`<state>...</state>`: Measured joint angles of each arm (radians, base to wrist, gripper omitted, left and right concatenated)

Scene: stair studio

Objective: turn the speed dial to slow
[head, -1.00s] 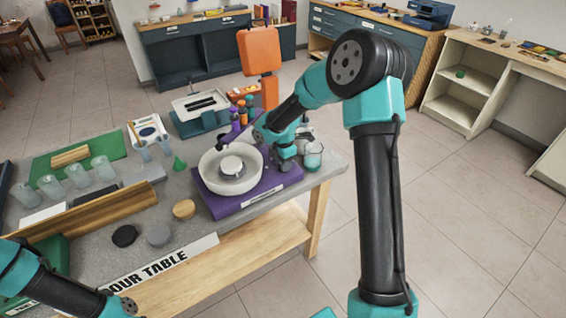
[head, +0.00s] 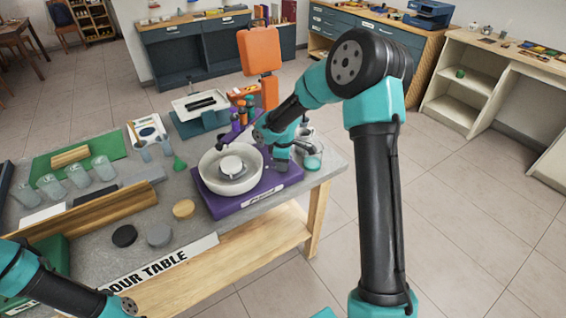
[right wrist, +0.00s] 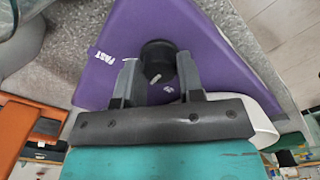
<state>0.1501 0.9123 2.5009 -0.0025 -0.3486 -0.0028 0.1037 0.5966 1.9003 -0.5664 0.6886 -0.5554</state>
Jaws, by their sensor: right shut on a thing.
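The purple base (head: 272,186) with a white round bowl (head: 212,179) on it stands on the grey table. In the right wrist view the base (right wrist: 119,35) has a white FAST label (right wrist: 104,57) left of the black speed dial (right wrist: 157,58). A short pale pointer line shows on the dial's lower part. Another white label (right wrist: 167,91) sits below it, too small to read. My right gripper (right wrist: 158,75) is shut on the dial, one finger on each side. It also shows in the head view (head: 282,163) at the base's right end. My left gripper is out of view.
A glass beaker (head: 311,161) stands close behind my right gripper, near the table's right edge. A wooden bar (head: 100,213) lies in front of the cups.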

